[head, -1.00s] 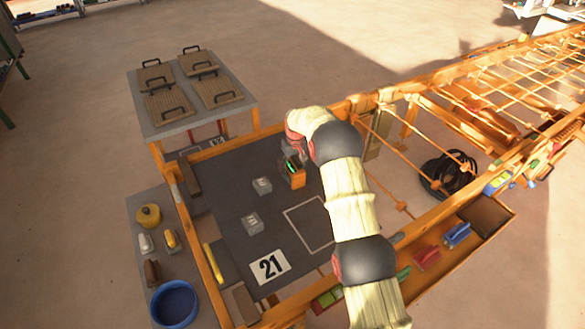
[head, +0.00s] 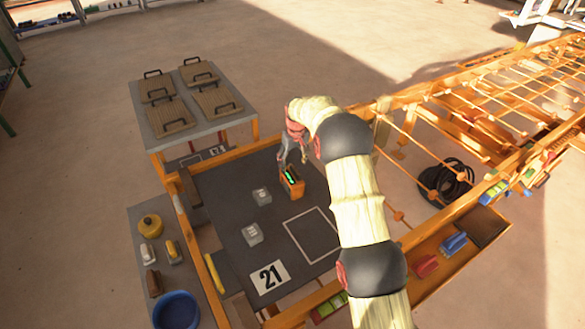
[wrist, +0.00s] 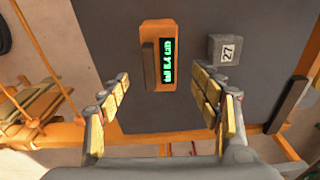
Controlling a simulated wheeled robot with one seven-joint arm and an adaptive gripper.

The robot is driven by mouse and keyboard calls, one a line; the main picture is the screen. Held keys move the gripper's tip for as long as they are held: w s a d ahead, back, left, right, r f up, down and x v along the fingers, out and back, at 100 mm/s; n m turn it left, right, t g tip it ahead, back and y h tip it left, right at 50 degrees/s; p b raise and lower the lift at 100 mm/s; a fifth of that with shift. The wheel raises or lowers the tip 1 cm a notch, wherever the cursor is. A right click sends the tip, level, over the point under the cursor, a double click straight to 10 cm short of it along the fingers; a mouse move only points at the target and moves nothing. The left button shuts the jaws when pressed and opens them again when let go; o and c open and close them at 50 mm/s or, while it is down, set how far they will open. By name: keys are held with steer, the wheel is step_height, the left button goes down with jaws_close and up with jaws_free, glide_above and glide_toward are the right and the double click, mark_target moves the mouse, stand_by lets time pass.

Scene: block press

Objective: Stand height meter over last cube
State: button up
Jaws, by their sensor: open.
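The height meter (head: 292,182) is an orange block with a lit green display, standing on the dark mat (head: 228,182). In the wrist view the meter (wrist: 150,58) shows green text that seems to read "tall 5.4 cm". My gripper (head: 293,150) is above the meter in the head view. In the wrist view my gripper (wrist: 165,98) is open, its padded fingers spread, with the meter ahead between them and not touched. A grey cube (head: 262,195) and another grey cube (head: 252,234) stand left of the meter. One cube (wrist: 226,49) labelled 27 shows in the wrist view. Whether a cube is under the meter is hidden.
A white outlined square (head: 312,234) and a "21" card (head: 269,277) lie on the mat. An orange wooden frame (head: 236,149) borders it. A side table (head: 140,285) holds a blue bowl (head: 176,311) and small items. A rope-strung frame (head: 450,110) stands at right.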

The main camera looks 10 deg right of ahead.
steer(key=s+r+t, duration=0.1)
steer(key=s+r, duration=0.3)
steer(key=r, duration=0.5)
steer(key=s+r, duration=0.5)
steer(key=r, duration=0.4)
steer(key=s+r+m+t, duration=0.1)
steer(key=s+r, duration=1)
steer(key=s, duration=0.3)
steer(key=s+m+t, duration=0.1)
steer(key=s+t, duration=0.1)
steer(key=s, duration=2.8)
steer(key=shift+a+r+m, duration=0.15)
steer(key=shift+r+m, duration=0.1)
steer(key=shift+m, duration=0.15)
